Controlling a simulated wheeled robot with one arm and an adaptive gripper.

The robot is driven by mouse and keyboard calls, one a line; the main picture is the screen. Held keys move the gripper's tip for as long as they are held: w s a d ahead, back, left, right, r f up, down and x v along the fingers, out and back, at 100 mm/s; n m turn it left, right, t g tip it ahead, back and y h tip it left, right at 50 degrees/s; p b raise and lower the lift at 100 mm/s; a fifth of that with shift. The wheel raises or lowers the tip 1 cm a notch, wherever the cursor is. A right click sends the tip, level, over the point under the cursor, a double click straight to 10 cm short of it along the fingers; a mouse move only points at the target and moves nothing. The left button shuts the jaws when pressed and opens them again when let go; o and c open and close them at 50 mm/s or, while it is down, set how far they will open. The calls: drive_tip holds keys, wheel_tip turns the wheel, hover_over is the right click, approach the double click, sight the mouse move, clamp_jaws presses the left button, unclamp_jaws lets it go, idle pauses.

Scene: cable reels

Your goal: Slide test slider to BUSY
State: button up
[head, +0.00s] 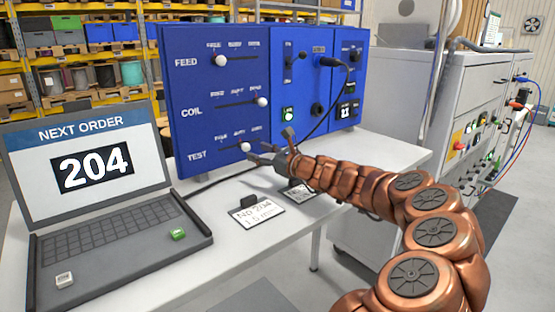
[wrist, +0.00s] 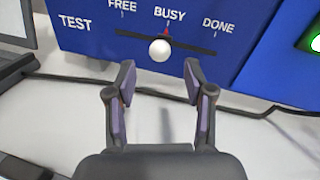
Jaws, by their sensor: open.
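The test slider's white ball knob (wrist: 160,50) stands near the middle of its dark slot in the wrist view. It is below the BUSY label (wrist: 170,13), between FREE and DONE. A small red mark (wrist: 166,32) shows just above it. In the head view the knob (head: 245,147) is low on the blue panel (head: 190,120). My gripper (wrist: 159,80) is open and empty, its two fingers below and either side of the knob in the picture. No contact with the knob is visible. In the head view my gripper (head: 258,154) is close to the knob.
The FEED knob (head: 219,60) and COIL knob (head: 261,101) are above on the same panel. A black cable (head: 345,85) hangs at the panel's right. A laptop (head: 100,185) reading 204 is at left. A label card (head: 257,213) lies on the table below my gripper.

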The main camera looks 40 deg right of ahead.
drive_tip(key=shift+v, duration=3.5)
